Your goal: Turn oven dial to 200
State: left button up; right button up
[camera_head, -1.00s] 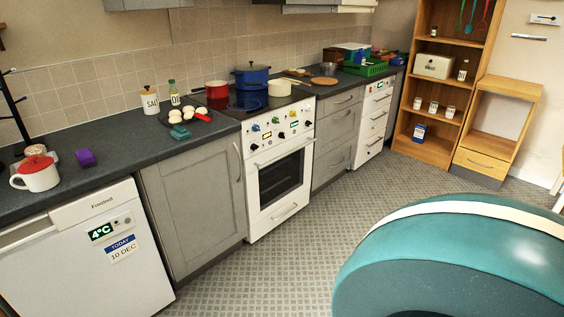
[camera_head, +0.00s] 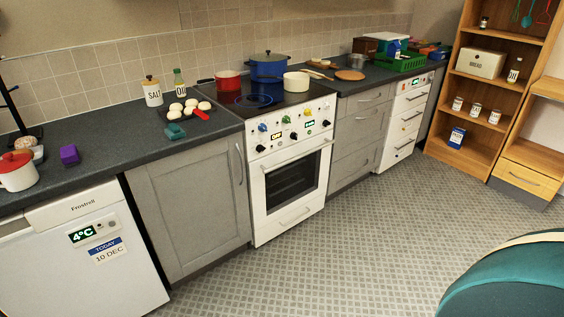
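The white oven (camera_head: 289,167) stands in the middle of the counter row, with its door shut. Its front panel (camera_head: 290,126) carries several dials, among them a blue one, a green one, a yellow one and black ones, and small lit displays. The dial markings are too small to read. A red pan (camera_head: 229,80), a blue pot (camera_head: 268,66) and a cream pan (camera_head: 297,81) stand on its hob. Neither of my grippers is in view.
A fridge (camera_head: 85,262) and a grey cupboard (camera_head: 192,203) stand left of the oven. Grey drawers (camera_head: 357,143) are on its right. A teal rounded object (camera_head: 510,285) fills the lower right corner. The patterned floor (camera_head: 330,262) before the oven is clear.

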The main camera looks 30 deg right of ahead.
aim_at(260, 148)
jog(key=i+l, duration=0.1)
jog(key=l, duration=0.3)
jog(key=i+l, duration=0.1)
jog(key=l, duration=0.25)
jog(key=i+l+z, duration=0.1)
jog(key=l, duration=0.3)
jog(key=i+l, duration=0.15)
jog(key=l, duration=0.2)
jog(key=i+l, duration=0.1)
jog(key=l, duration=0.3)
jog(key=i+l, duration=0.15)
jog(key=l, duration=0.2)
jog(key=i+l+z, duration=0.1)
jog(key=l, duration=0.3)
jog(key=i+l, duration=0.5)
jog(key=i, duration=0.2)
jog(key=i+l, duration=0.45)
jog(key=i, duration=0.2)
jog(key=u, duration=0.05)
